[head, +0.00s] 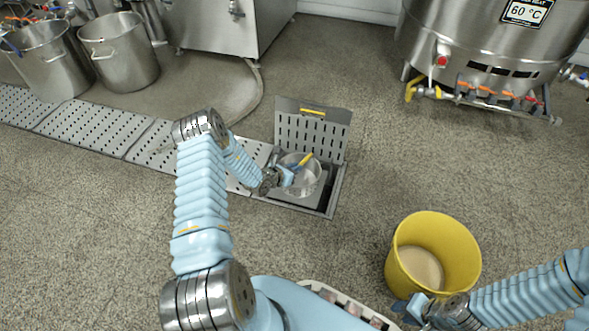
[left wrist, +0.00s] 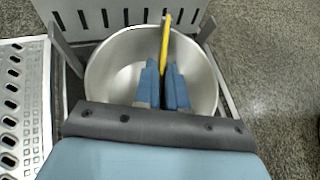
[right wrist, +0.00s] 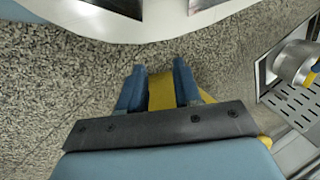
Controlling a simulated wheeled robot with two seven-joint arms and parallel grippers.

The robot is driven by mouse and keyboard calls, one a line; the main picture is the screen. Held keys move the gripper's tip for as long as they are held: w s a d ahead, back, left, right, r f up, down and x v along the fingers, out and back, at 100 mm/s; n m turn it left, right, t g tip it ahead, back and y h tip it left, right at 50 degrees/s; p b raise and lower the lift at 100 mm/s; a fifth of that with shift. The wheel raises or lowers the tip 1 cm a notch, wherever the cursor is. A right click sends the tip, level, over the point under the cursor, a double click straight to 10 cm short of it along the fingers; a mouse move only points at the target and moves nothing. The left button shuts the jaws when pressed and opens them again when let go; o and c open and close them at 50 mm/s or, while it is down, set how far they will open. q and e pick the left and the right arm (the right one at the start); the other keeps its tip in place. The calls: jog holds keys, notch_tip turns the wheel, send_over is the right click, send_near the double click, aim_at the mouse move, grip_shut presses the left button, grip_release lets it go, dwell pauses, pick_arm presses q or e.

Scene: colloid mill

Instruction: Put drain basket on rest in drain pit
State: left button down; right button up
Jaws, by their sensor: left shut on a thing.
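The drain basket (head: 301,180) is a round steel bowl with a yellow handle. In the head view it appears within the frame of the open drain pit (head: 333,192), roughly level; I cannot tell whether it touches the rest, which is hidden below it. My left gripper (head: 288,178) is shut on the yellow handle. The left wrist view shows the handle between its fingers (left wrist: 163,85), over the basket's bowl (left wrist: 115,65). My right gripper (head: 408,306) is beside the yellow bucket (head: 440,225); its fingers (right wrist: 158,88) stand apart, with yellow visible between them.
The slotted pit lid (head: 313,130) stands upright behind the pit. Perforated drain covers (head: 85,125) run to the left. Steel pots (head: 120,55) stand at the back left, and a large steel vessel (head: 480,45) at the back right.

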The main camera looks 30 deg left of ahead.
pick_arm(q)
jog(key=c, duration=1.2)
grip_release()
